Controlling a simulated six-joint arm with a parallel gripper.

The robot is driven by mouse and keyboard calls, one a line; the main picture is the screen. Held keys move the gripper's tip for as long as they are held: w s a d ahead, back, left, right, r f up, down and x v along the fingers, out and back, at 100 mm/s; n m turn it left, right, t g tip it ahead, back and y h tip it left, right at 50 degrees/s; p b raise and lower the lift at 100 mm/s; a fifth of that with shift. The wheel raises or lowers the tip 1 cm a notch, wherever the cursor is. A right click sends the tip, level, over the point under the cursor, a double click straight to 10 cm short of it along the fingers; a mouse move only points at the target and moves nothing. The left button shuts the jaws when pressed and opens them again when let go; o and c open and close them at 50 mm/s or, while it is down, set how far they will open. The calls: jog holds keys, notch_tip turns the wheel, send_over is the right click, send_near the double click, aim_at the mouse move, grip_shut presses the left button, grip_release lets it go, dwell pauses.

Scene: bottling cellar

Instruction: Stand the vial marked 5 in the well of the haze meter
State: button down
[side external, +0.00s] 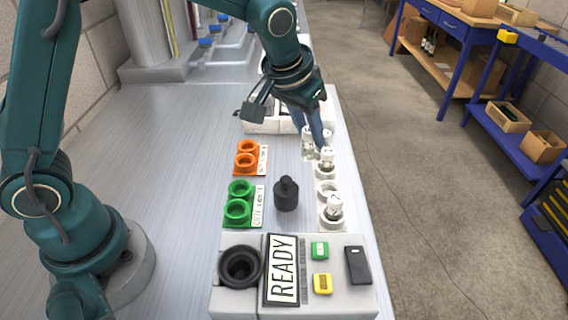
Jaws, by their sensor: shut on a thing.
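The haze meter (345,300) is a grey box at the front with a READY sign (283,268). Its round black well (240,266) looks empty. My gripper (318,146) is at the far end of a row of white holders, shut on a small clear vial with a white marking (308,146). Its fingers partly hide the vial, and I cannot read its number. Another white-topped vial (327,156) stands close beside it, and one more (334,206) stands in the nearest holder; their numbers are too small to read.
Orange rings (246,162) and green rings (238,209) with labels stand left of the row. A black knobbed cylinder (286,194) stands between them and the vials. A white tray (262,126) lies behind.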

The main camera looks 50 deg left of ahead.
jog(key=s+a+r+n, duration=0.1)
jog(key=s+a+r, duration=0.2)
jog(key=a, duration=0.3)
jog(key=s+d+f+m+h, duration=0.1)
jog(key=s+d+f+m, duration=0.1)
jog(key=s+d, duration=0.4)
jog(key=s+d+f+m, duration=0.2)
jog(key=s+d+m, duration=0.2)
jog(key=s+d, duration=0.3)
jog(key=shift+s+d+h, duration=0.15)
jog(key=shift+s+h, duration=0.25)
jog(key=shift+s, duration=2.45)
jog(key=shift+f+g, duration=0.3)
jog(key=shift+f, duration=0.15)
jog(key=shift+f, duration=0.4)
jog(key=shift+f, duration=1.55)
